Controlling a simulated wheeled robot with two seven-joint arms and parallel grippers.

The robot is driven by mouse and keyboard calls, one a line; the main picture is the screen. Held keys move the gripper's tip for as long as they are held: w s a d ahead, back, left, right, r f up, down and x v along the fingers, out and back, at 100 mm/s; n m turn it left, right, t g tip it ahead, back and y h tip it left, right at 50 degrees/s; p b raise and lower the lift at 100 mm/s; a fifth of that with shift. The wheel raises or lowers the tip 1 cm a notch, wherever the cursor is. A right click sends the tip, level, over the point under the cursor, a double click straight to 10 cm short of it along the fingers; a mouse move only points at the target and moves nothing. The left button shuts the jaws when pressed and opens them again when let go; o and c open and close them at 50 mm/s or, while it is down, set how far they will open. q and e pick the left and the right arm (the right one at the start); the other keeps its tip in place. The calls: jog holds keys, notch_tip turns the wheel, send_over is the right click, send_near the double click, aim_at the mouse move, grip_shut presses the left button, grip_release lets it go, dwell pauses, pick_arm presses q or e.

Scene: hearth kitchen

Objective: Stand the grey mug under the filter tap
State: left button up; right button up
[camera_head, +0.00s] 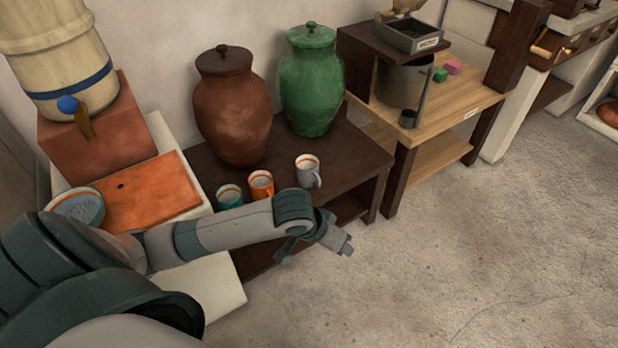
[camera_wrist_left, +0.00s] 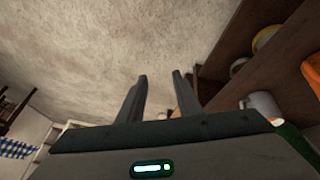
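The grey mug (camera_head: 307,172) stands upright at the front right of a dark wooden bench (camera_head: 345,150). It shows at the right of the left wrist view (camera_wrist_left: 264,103). The filter is a cream vessel (camera_head: 55,45) with a blue band, on a brick block at the top left. Its tap (camera_head: 69,104) has a blue knob over a brown spout, above an orange slab (camera_head: 150,192). My left gripper (camera_wrist_left: 160,84) is open and empty, its fingers apart. In the head view my left arm reaches in front of the bench, with its hand off the front edge. My right gripper is not in view.
An orange mug (camera_head: 261,185) and a teal mug (camera_head: 229,195) stand left of the grey mug. A brown jar (camera_head: 233,110) and a green jar (camera_head: 311,80) stand behind. A teal bowl (camera_head: 78,206) sits left of the slab. The floor (camera_head: 480,240) at right is clear.

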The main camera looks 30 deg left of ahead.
pick_arm(q)
jog(key=s+d+f+m+t+h, duration=0.1)
jog(key=s+d+f+m+h, duration=0.15)
jog(key=s+d, duration=0.6)
jog(key=s+t, duration=0.2)
jog(key=s, duration=0.5)
jog(key=shift+s+f+n+t+y, duration=0.35)
jog(key=shift+f+t+y, duration=0.05)
jog(key=shift+f+y, duration=0.05)
